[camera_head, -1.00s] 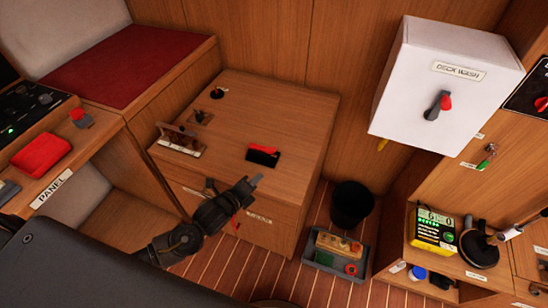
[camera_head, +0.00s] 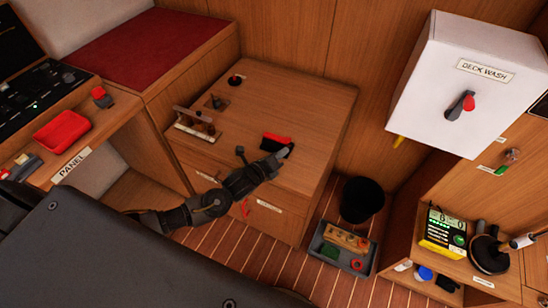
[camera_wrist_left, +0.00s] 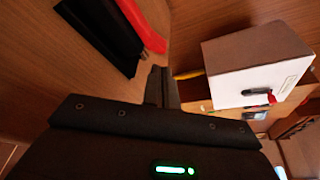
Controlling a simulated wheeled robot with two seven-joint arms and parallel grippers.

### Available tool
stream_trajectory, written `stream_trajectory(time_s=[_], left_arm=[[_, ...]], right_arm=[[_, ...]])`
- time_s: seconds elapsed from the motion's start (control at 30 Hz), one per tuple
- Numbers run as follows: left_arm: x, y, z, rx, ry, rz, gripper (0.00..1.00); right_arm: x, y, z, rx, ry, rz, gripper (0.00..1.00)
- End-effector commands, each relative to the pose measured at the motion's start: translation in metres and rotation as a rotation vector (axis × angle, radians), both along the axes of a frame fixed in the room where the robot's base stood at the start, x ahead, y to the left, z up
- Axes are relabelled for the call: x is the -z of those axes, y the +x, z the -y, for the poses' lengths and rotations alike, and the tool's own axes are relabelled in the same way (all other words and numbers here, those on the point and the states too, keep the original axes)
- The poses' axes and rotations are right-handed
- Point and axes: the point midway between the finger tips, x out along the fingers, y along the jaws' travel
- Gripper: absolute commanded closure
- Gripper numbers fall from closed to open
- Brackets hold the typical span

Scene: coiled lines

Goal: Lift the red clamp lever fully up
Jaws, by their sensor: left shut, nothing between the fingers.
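The red clamp lever (camera_head: 275,138) lies low along its black clamp body on top of the wooden cabinet. In the left wrist view the red lever (camera_wrist_left: 143,27) and the black body (camera_wrist_left: 100,30) are close, at the upper left. My left gripper (camera_head: 282,153) is shut and empty, with its tips beside the clamp's near right end. In the wrist view the shut fingertips (camera_wrist_left: 161,75) are just below and right of the lever's end. I cannot tell whether they touch it. My right gripper is not in view.
The cabinet top (camera_head: 300,105) is clear behind the clamp. A rack (camera_head: 196,124) stands to its left. A white DECK WASH box (camera_head: 455,90) hangs at the right. A black bin (camera_head: 361,200) and a grey tray (camera_head: 325,258) are on the floor.

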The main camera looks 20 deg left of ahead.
Motion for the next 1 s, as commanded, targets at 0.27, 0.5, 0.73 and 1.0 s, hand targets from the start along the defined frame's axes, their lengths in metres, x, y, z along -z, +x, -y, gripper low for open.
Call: stream_trajectory(time_s=[0.27,0.5,0.73,1.0], left_arm=[[0.007,0.032,0.011,0.0,0.0,0.0,1.0],[0.009,0.038,0.013,0.001,0.0,-0.002,1.0],[0.009,0.038,0.012,0.001,0.0,-0.002,1.0],[0.004,0.041,0.024,0.02,-0.046,-0.003,1.0]], right_arm=[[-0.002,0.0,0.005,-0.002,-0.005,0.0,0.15],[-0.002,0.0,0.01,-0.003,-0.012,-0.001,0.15],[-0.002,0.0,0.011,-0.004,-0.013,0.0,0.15],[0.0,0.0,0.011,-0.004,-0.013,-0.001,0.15]])
